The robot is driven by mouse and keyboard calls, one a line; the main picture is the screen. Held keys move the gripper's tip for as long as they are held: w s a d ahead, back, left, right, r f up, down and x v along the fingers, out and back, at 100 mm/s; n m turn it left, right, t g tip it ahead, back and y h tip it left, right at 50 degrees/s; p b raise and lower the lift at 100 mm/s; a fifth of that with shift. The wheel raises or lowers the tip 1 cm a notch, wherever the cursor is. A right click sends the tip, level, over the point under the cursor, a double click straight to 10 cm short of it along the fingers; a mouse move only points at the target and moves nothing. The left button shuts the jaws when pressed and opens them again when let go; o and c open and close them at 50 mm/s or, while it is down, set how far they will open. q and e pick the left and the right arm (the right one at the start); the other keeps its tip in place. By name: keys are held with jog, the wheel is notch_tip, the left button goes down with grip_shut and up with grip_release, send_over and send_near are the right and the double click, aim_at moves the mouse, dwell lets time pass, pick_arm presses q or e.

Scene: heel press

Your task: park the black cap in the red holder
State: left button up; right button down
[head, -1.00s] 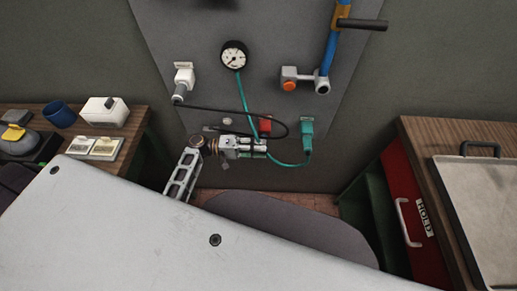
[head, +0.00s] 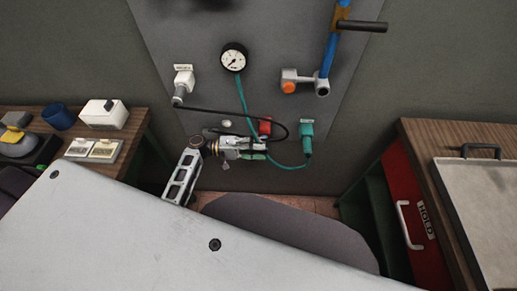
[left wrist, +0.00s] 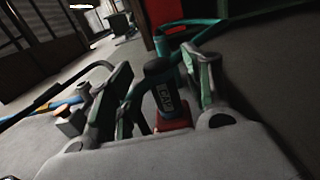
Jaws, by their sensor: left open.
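The red holder (head: 265,128) is on the grey panel below the gauge, partly hidden by my left gripper (head: 260,147). In the left wrist view, the black cap (left wrist: 163,95), with a pale label, stands between the two open fingers of my left gripper (left wrist: 160,72). The red holder (left wrist: 173,123) shows right at the cap's lower end in that view, and the cap appears to sit in it. The fingers stand on both sides of the cap with gaps. In the head view the cap is hard to make out. My right gripper is not in view.
A white socket with a grey plug (head: 180,90), a gauge (head: 234,57), a teal connector (head: 307,135) and a blue-handled lever (head: 329,50) are on the panel. A black cable and teal hose cross near my gripper. Side benches stand left and right (head: 425,140).

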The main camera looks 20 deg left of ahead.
pick_arm(q)
jog(key=v, duration=1.2)
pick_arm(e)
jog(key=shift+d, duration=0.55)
